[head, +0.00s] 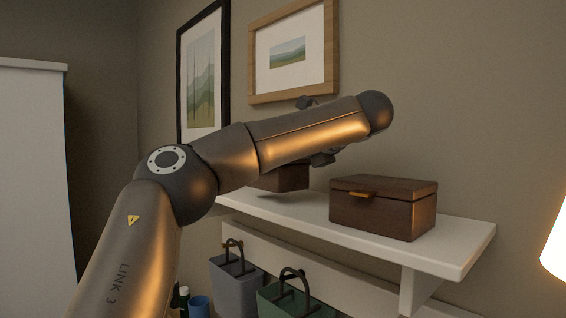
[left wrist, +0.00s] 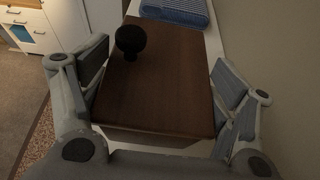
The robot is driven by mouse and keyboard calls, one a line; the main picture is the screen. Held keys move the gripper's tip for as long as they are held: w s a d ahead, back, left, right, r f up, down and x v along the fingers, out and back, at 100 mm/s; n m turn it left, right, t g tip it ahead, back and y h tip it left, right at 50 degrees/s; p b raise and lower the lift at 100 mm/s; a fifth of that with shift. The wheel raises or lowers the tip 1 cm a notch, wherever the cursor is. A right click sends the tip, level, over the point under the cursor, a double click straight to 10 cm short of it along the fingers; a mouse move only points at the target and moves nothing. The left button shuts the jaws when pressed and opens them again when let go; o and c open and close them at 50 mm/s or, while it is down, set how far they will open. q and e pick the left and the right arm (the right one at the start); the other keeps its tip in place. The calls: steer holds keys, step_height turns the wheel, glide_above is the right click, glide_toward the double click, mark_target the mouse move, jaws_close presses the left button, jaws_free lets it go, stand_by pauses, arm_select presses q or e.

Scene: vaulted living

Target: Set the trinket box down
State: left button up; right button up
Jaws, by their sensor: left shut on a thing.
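The trinket box (left wrist: 165,85) is dark brown wood, with a black round knob (left wrist: 131,40) showing over its top in the left wrist view. My left gripper (left wrist: 163,82) is shut on it, one finger along each side. In the head view my arm hides most of the gripper and the upper part of this box (head: 285,179); only its lower part shows, over the left part of the shelf. Whether its underside touches the shelf, I cannot tell. My right gripper is not in view.
A second dark wooden box (head: 370,212) with a gold clasp stands on the white shelf (head: 450,252), to the right. A blue item (left wrist: 175,11) lies beyond the held box. Grey (head: 236,280) and green (head: 290,302) caddies stand below. Framed pictures (head: 293,50) hang behind.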

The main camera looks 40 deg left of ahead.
arm_select(q)
steer(key=shift+w+f+p, duration=0.2)
steer(key=shift+f+p, duration=0.35)
steer(key=shift+f, duration=0.25)
steer(key=shift+a+f, duration=0.1)
steer(key=shift+f, duration=0.35)
steer(key=shift+s, duration=0.2)
steer(key=shift+f, duration=0.1)
steer(key=o, duration=1.5)
steer(key=shift+w, duration=0.1)
